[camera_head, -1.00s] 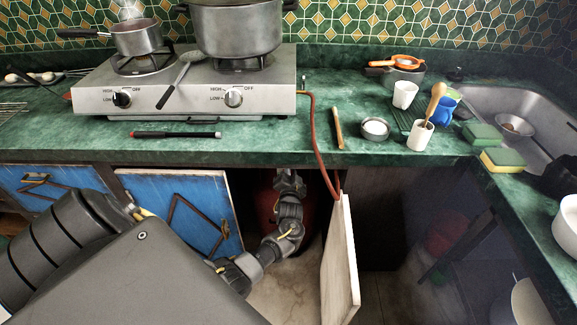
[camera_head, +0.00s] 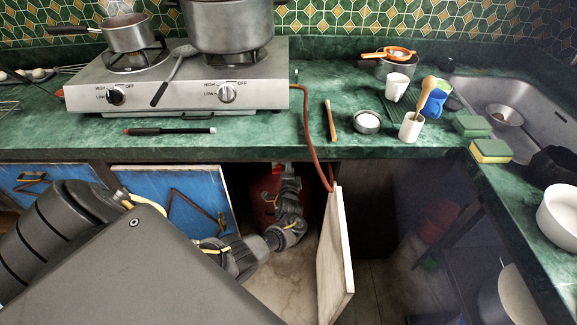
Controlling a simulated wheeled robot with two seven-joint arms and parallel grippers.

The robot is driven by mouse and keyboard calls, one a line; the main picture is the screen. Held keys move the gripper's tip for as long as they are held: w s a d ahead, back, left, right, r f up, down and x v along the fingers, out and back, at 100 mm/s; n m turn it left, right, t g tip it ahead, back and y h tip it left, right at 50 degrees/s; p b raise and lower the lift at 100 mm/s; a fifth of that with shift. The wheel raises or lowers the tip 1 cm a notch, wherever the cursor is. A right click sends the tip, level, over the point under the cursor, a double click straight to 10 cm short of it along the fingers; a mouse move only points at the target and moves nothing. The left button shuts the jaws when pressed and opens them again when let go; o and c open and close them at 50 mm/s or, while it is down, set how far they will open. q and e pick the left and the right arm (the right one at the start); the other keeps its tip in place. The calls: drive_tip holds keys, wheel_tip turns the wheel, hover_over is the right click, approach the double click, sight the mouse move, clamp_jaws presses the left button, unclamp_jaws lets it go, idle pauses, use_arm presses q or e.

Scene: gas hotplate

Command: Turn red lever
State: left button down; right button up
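A red gas cylinder (camera_head: 264,194) stands in the open cabinet under the hotplate, mostly in shadow behind my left arm. My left arm reaches into the cabinet from the lower left. Its gripper (camera_head: 289,169) is at the cylinder's upper right, just under the counter edge. The fingers are too small and dark to tell whether they are open or shut, or whether they touch anything. My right gripper is not in view.
An orange hose (camera_head: 316,140) runs from the hotplate (camera_head: 185,88) over the counter edge. An open white door (camera_head: 337,245) stands right of my gripper, and a blue door (camera_head: 180,200) on the left. Pots, cups and sponges stand on the green counter (camera_head: 255,140).

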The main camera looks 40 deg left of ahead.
use_arm(q)
drive_tip(key=shift+f+m, duration=0.1)
drive_tip(key=shift+m, duration=0.4)
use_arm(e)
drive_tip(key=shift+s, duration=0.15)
use_arm(q)
drive_tip(key=c, duration=1.5)
unclamp_jaws()
